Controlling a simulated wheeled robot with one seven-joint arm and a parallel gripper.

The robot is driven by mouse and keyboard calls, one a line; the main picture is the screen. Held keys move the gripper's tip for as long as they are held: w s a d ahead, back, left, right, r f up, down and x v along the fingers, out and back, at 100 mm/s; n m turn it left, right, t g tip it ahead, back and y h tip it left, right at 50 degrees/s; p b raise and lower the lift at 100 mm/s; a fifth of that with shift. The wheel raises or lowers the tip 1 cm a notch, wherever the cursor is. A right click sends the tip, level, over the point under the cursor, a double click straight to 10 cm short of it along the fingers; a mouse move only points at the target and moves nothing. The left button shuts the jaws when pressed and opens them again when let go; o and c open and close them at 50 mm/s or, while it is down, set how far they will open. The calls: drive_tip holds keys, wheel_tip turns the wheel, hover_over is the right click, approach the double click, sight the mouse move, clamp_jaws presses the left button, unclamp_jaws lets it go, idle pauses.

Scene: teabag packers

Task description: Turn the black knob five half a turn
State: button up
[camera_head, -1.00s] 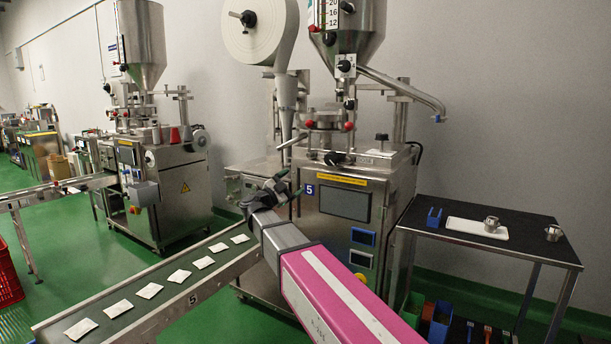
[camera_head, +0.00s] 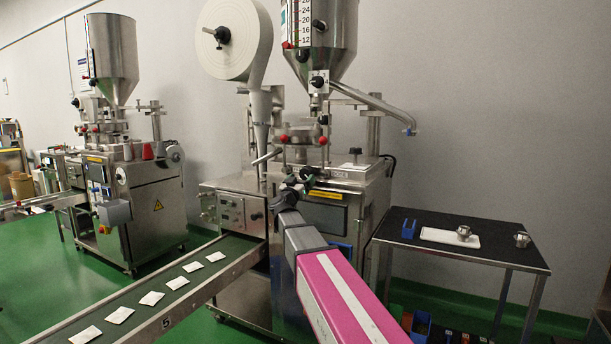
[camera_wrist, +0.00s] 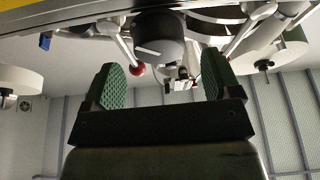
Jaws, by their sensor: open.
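The black knob (camera_wrist: 158,38) is round with a white line across its face. In the wrist view it sits beyond and between my fingertips, with a gap on each side. In the head view the knob (camera_head: 310,172) is on the upper front of the near steel machine, beside my gripper and partly hard to separate from it. My gripper (camera_head: 293,186) is open, and its green pads show apart and empty in the wrist view (camera_wrist: 160,66). I cannot tell the exact distance from the pads to the knob.
A conveyor (camera_head: 215,266) marked 5 carries several teabags at the left. Red-balled levers (camera_head: 283,139) sit above the knob. A hopper (camera_head: 320,38) and paper roll (camera_head: 232,38) stand higher. A black side table (camera_head: 480,248) is at the right.

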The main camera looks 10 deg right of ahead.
sight(305, 174)
drive_tip(key=shift+x, duration=2.25)
drive_tip(key=c, duration=0.9)
